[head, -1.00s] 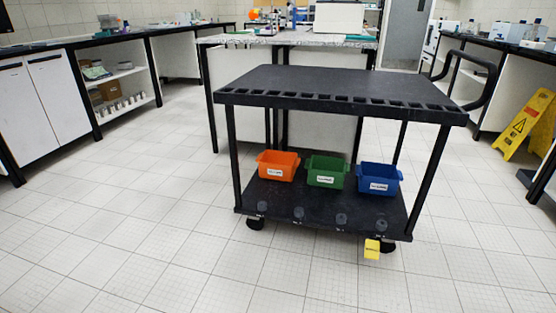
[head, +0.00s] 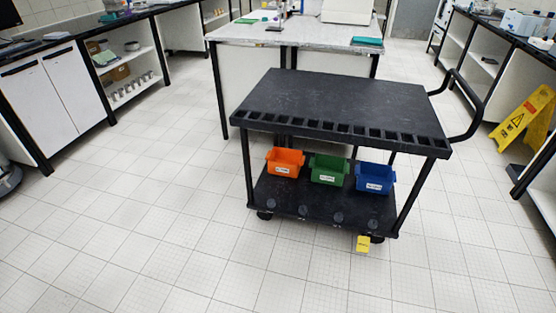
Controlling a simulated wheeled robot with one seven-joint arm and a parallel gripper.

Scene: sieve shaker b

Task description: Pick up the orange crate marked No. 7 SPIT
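The orange crate (head: 285,162) sits upright on the lower shelf of a black cart, at the left end of a row of three crates. It has a white label on its front, too small to read. A green crate (head: 328,169) stands just right of it, and a blue crate (head: 374,178) stands at the right end of the row. The cart's top shelf overhangs the crates from above. My gripper is not in view.
The black cart (head: 350,100) has an empty top, corner posts and a handle at the right. A yellow floor sign (head: 522,118) stands at the right. A white-topped table (head: 300,36) is behind.

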